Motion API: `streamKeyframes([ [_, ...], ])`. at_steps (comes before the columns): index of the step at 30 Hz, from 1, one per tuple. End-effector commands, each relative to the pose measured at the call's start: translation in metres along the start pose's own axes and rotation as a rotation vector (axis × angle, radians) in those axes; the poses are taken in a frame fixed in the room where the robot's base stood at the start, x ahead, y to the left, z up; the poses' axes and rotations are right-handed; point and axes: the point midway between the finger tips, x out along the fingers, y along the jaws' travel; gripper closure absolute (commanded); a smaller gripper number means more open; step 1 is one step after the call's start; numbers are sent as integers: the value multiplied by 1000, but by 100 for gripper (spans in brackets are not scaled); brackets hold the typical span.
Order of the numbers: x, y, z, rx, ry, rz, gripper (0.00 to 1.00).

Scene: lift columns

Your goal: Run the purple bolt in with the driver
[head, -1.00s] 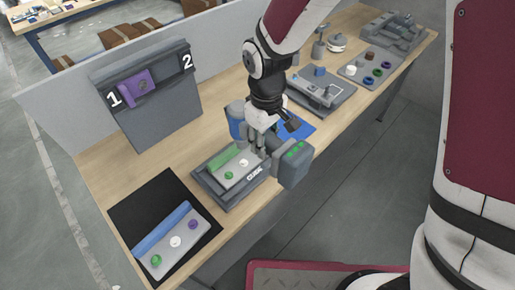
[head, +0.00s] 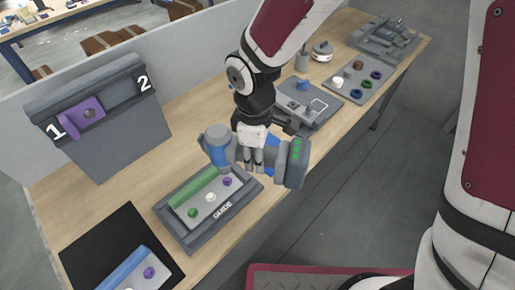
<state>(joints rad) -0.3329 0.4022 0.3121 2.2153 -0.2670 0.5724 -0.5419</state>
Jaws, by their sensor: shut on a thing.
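My gripper (head: 253,163) is shut on the handle of the grey and blue driver (head: 217,147). The driver's head is on the left of the fingers and its block with green lights is on the right. The purple bolt (head: 227,181) stands in the plate with the green bar, in the grey fixture marked GUIDE (head: 222,211). A white bolt (head: 210,197) and a green bolt (head: 192,212) are in the same row. The driver's head is just above the purple bolt; I cannot tell whether its tip touches the bolt.
A black mat (head: 92,239) at the lower left holds a similar plate with a blue bar (head: 126,269) and another purple bolt (head: 149,272). A grey stand (head: 118,140) marked 1 and 2 holds a purple part (head: 84,117). Trays with small parts stand at the back right.

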Motion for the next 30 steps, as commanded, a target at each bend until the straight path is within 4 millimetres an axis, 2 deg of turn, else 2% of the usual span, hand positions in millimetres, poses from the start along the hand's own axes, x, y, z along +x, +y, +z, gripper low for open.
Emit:
streamKeyframes([
  [6, 25, 2, -1, -1, 0, 1, 100],
  [13, 41, 1, -1, 1, 0, 1, 100],
  [30, 47, 0, -1, 3, 1, 2, 100],
])
